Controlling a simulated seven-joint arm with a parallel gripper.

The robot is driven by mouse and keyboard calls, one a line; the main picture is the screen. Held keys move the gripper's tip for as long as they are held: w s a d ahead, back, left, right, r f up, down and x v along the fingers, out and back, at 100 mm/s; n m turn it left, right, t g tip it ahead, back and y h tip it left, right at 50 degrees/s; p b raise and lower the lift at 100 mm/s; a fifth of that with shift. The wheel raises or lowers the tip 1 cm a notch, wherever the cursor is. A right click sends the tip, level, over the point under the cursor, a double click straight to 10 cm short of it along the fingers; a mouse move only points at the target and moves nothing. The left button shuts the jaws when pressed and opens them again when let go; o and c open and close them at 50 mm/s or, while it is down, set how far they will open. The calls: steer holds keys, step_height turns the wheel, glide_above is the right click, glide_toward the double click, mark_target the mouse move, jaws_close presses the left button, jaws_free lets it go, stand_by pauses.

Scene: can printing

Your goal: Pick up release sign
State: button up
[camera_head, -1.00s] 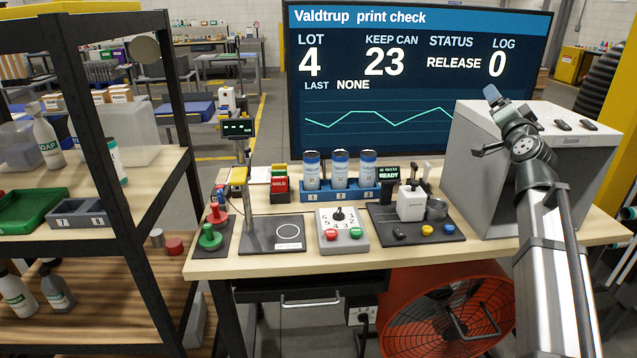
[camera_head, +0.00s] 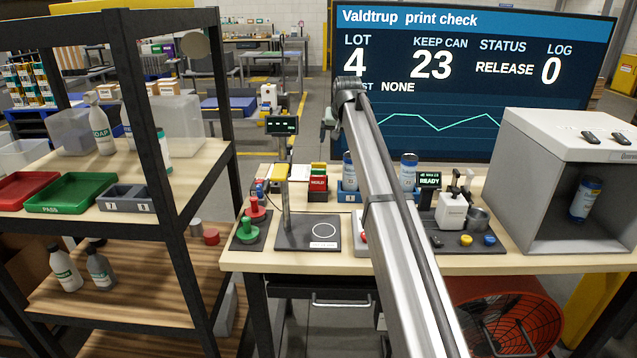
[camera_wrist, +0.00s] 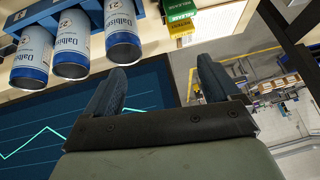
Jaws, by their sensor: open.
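The green release sign (camera_wrist: 184,7) shows at the top of the wrist view, beside a yellow sign (camera_wrist: 183,26). In the head view the signs stand in a small holder behind the bench tools; a red sign (camera_head: 318,184) is in front and only a narrow strip of green (camera_head: 318,167) shows behind it. My gripper (camera_wrist: 160,80) is open with nothing between its fingers. In the head view, my gripper (camera_head: 329,124) is raised above the bench, in front of the screen and near the sign holder in the picture.
Cans (camera_wrist: 72,42) stand in a blue rack beside the signs; my arm hides part of the rack in the head view. An open white box (camera_head: 550,245) holding a can (camera_head: 585,199) is right.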

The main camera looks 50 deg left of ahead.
steer(key=h, duration=0.2)
glide_toward(318, 170)
steer(key=x, duration=0.9)
steer(key=shift+w, duration=0.15)
steer(key=shift+c, duration=0.3)
steer(key=c, duration=1.4)
